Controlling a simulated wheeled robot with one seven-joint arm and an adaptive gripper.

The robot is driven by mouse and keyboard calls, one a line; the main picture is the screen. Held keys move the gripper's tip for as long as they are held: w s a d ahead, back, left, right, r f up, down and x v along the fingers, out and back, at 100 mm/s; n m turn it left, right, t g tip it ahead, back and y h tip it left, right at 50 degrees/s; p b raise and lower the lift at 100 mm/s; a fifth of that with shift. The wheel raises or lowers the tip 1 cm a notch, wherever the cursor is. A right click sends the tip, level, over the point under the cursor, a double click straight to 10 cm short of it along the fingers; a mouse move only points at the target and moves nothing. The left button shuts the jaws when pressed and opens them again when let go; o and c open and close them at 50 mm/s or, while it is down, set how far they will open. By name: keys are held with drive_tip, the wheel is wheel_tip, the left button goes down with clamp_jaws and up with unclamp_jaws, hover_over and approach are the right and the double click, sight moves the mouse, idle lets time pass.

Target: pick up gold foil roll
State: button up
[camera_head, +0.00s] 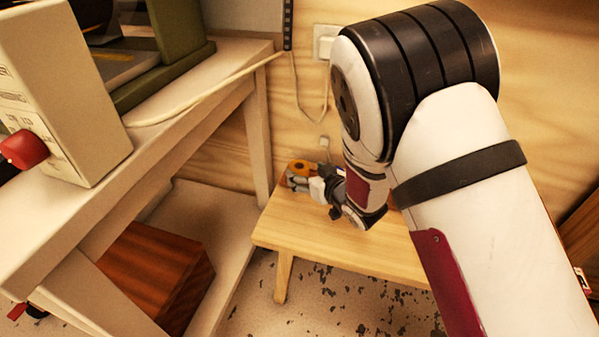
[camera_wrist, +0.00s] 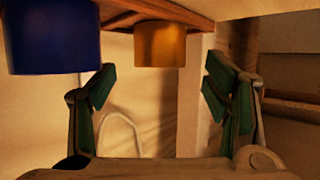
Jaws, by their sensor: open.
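The gold foil roll (camera_wrist: 160,45) shows in the wrist view at upper centre, against a brown wooden surface along the top. In the head view an orange-gold round end (camera_head: 299,166) shows beside the gripper at the bench's far left part. My gripper (camera_wrist: 160,90) is open, its green-padded fingers wide apart. In the wrist picture the roll lies above and between the fingers, with gaps on both sides; neither finger visibly touches it. In the head view my gripper (camera_head: 298,181) is low over the bench, right beside the roll and partly hiding it.
A blue roll (camera_wrist: 53,38) stands left of the gold one in the wrist view, close to the left finger. The low wooden bench (camera_head: 340,242) has clear surface in front. A white table (camera_head: 190,110) with machines stands left; a brown wooden box (camera_head: 150,268) is below it.

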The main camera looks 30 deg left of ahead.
sight(301, 167)
drive_tip(key=x, duration=0.5)
drive_tip(key=shift+w+a+r, duration=0.1)
drive_tip(key=c, duration=1.3)
drive_tip(key=shift+r, duration=0.1)
